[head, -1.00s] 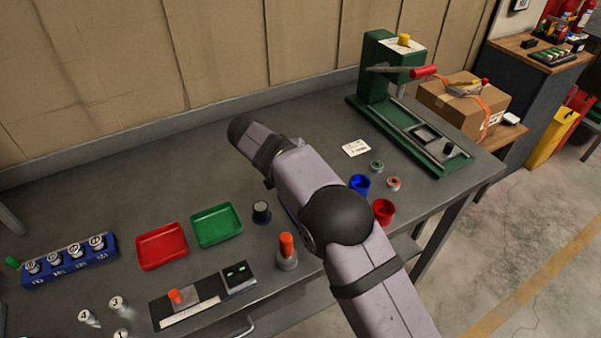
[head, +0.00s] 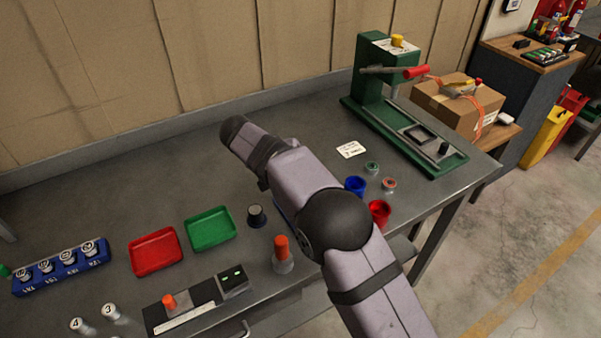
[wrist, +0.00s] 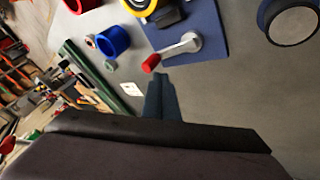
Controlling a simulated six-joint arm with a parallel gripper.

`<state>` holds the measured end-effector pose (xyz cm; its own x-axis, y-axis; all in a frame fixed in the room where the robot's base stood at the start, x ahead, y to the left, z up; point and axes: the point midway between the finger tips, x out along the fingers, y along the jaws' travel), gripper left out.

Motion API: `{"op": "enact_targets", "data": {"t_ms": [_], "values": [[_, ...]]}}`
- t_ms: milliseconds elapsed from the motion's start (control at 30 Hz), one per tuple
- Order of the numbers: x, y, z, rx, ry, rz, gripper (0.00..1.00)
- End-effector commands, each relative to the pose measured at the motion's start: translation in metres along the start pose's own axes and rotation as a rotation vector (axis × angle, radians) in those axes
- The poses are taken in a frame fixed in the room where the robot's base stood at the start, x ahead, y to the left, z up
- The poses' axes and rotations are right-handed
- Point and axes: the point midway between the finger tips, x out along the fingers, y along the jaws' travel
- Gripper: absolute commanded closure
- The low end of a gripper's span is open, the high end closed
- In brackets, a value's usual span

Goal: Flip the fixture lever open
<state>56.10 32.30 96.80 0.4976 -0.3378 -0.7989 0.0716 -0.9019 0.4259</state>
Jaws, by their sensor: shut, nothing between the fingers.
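In the wrist view the fixture is a blue plate (wrist: 208,28) on the grey bench. Its grey lever (wrist: 178,48) runs from a round pivot at the right to a red tip (wrist: 151,63) at the left. My gripper (wrist: 158,77) shows as dark teal fingers, shut and empty, with the tips right beside the red tip. I cannot tell whether they touch it. A yellow and black round part (wrist: 152,12) sits at the plate's upper left. In the head view my arm hides the lever, most of the fixture and the gripper.
A blue cup (head: 355,185) and a red cup (head: 379,212) stand right of my arm. A green press (head: 377,85) with a red-handled lever stands at the back right. Red (head: 155,252) and green (head: 211,229) trays lie to the left. The back middle of the bench is clear.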

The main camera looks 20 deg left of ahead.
Motion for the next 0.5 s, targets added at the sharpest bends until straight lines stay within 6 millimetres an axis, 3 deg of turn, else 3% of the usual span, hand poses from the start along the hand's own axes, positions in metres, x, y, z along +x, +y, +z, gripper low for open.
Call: {"op": "enact_targets", "data": {"t_ms": [300, 500], "values": [[-0.043, -0.001, 0.0, 0.001, 0.004, -0.003, 1.0], [-0.061, -0.001, 0.0, 0.0, 0.002, -0.002, 1.0]]}}
